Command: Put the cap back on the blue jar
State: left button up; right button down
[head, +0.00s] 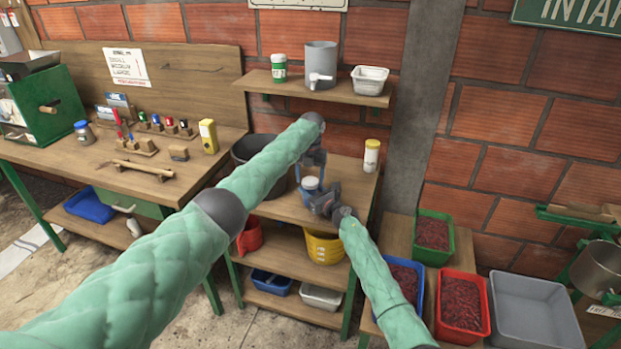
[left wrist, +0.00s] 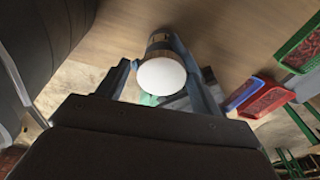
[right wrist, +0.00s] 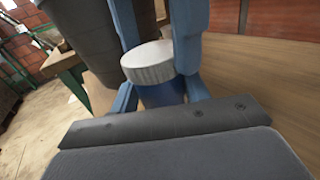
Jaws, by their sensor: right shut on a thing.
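A blue jar (head: 309,197) with a white cap (head: 311,184) stands upright on the middle wooden shelf. The ribbed white cap (right wrist: 148,63) is at the jar's top in the right wrist view; I cannot tell whether it is screwed tight. My right gripper (head: 322,203) is shut on the jar's blue body (right wrist: 160,95) from the side. My left gripper (head: 313,163) is above the jar, pointing down, with its fingers apart. In the left wrist view the white cap (left wrist: 162,76) shows as a disc between the fingers. No contact with the cap is clear.
A dark bucket (head: 252,150) stands left of the jar, and a yellow-lidded white container (head: 371,156) behind it to the right. A yellow bucket (head: 324,247) is below. Trays of red berries (head: 462,300) lie right.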

pick_arm(q)
jog(key=shift+o, duration=0.4)
jog(key=shift+s, duration=0.1)
jog(key=shift+r, duration=2.2)
jog(key=shift+d, duration=0.1)
jog(key=shift+n, duration=0.3)
jog(key=shift+c, duration=0.3)
